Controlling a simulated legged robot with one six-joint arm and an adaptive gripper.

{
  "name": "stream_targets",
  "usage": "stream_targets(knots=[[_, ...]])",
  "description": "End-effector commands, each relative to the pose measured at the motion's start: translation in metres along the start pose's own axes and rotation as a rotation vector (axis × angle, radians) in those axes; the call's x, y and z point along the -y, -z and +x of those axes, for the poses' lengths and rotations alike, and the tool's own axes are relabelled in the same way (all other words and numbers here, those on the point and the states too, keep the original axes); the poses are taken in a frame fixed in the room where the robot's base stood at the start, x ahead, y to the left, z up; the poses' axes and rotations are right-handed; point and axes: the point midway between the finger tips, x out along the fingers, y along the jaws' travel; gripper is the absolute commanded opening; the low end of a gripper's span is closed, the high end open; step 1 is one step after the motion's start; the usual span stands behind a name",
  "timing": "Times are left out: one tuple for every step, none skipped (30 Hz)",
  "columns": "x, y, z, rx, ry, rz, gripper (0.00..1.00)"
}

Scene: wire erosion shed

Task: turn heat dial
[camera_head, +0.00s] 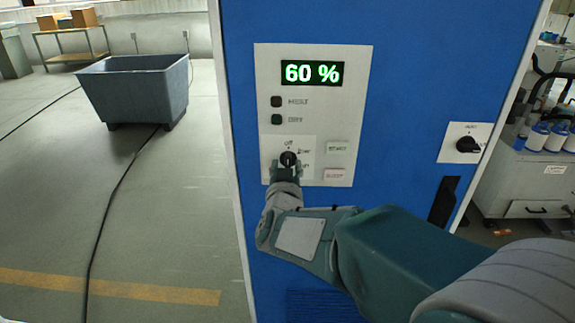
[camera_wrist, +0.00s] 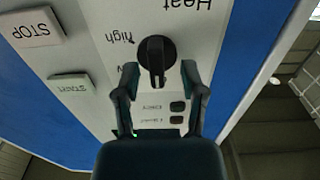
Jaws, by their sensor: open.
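The heat dial (camera_head: 288,158) is a round black knob on the white control panel (camera_head: 352,60) of a blue machine. Off is printed above it, with further labels at its right. In the wrist view, which is upside down, the dial (camera_wrist: 156,58) has a raised grip bar running toward the picture's bottom, the panel's upper side, where off is printed. My gripper (camera_head: 286,170) is at the dial's lower edge in the head view. In the wrist view its open fingers (camera_wrist: 159,72) stand either side of the dial's bar, with gaps visible. Contact cannot be told.
The display (camera_head: 312,73) reads 60 %. Beside the dial are the start button (camera_head: 338,147) and stop button (camera_head: 335,175). Another black knob (camera_head: 467,145) is at the machine's right. A grey bin (camera_head: 135,90) and a floor cable are at left, with open floor around.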

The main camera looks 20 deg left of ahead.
Motion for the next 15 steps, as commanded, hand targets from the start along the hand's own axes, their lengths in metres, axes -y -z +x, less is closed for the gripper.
stream_targets(knots=[[-0.0008,-0.0002,0.0025,0.000,-0.001,0.000,0.54],[-0.0010,-0.0002,0.0033,0.000,-0.001,0.000,0.54],[-0.0011,-0.0001,0.0038,0.000,-0.001,0.000,0.54],[-0.0012,-0.0001,0.0040,0.000,-0.001,0.000,0.54],[-0.0011,0.0000,0.0040,0.000,-0.001,0.001,0.54],[-0.0011,0.0001,0.0039,0.000,-0.001,0.001,0.54],[-0.0010,0.0000,0.0039,0.000,-0.001,0.001,0.54],[-0.0009,0.0000,0.0038,0.000,-0.001,0.001,0.54],[-0.0008,0.0000,0.0038,0.000,-0.001,0.000,0.54],[-0.0007,0.0000,0.0038,0.000,-0.001,0.000,0.40],[-0.0006,-0.0001,0.0038,0.000,-0.001,0.000,0.27],[-0.0004,-0.0001,0.0038,0.000,0.000,0.000,0.09],[-0.0003,-0.0001,0.0038,0.000,0.000,0.000,0.00],[-0.0002,-0.0002,0.0038,0.000,0.000,0.000,0.00],[-0.0001,-0.0002,0.0038,0.000,0.000,0.000,0.00]])
